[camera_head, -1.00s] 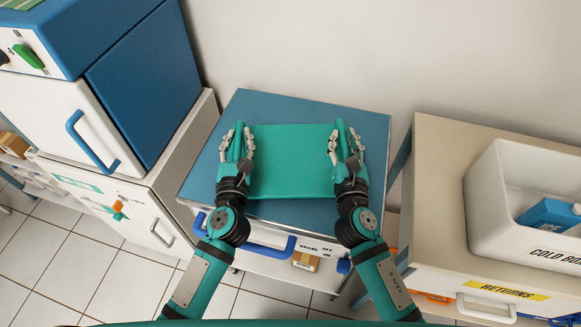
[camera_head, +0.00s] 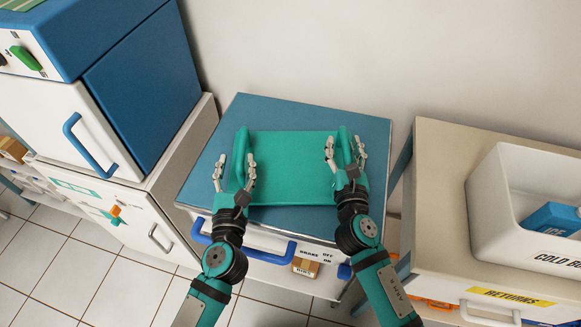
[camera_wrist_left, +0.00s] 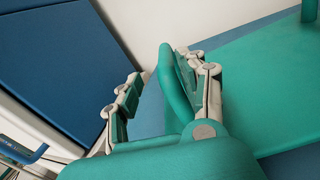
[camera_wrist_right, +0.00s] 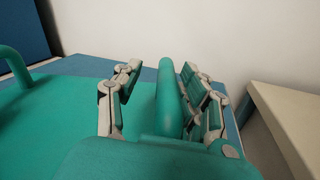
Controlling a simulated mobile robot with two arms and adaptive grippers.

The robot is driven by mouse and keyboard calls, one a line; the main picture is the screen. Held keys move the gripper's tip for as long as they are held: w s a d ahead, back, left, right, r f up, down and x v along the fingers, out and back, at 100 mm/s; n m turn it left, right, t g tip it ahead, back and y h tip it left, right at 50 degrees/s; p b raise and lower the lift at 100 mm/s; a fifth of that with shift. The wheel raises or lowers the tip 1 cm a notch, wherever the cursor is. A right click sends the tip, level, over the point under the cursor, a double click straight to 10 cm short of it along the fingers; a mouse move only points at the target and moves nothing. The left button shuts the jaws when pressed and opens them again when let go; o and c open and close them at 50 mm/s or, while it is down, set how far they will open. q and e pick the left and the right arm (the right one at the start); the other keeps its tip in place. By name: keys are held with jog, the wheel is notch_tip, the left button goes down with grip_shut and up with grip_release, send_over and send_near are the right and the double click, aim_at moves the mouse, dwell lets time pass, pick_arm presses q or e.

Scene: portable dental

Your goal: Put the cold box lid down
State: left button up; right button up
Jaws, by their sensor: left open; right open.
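The green cold box lid (camera_head: 290,168) lies flat on the blue top of a trolley (camera_head: 290,108). It has an upright green handle at each side: the left handle (camera_wrist_left: 177,85) and the right handle (camera_wrist_right: 170,95). My left gripper (camera_head: 235,173) is open, with the left handle between its spread fingers, closer to the inner finger. My right gripper (camera_head: 345,152) is open, with the right handle between its fingers and gaps showing on both sides. The white cold box (camera_head: 500,215) stands open on the beige cabinet at the right.
A blue ice pack (camera_head: 548,218) is inside the cold box. The beige cabinet (camera_head: 445,150) stands right of the trolley. A blue and white appliance (camera_head: 140,90) stands close at the left. A wall is behind. A blue rail (camera_head: 265,252) runs along the trolley's front.

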pick_arm(q)
jog(key=s, duration=0.6)
jog(key=shift+s, duration=0.15)
pick_arm(e)
jog(key=shift+s, duration=0.1)
pick_arm(q)
jog(key=shift+s+d, duration=0.1)
pick_arm(e)
jog(key=s, duration=1.2)
jog(key=shift+d, duration=0.15)
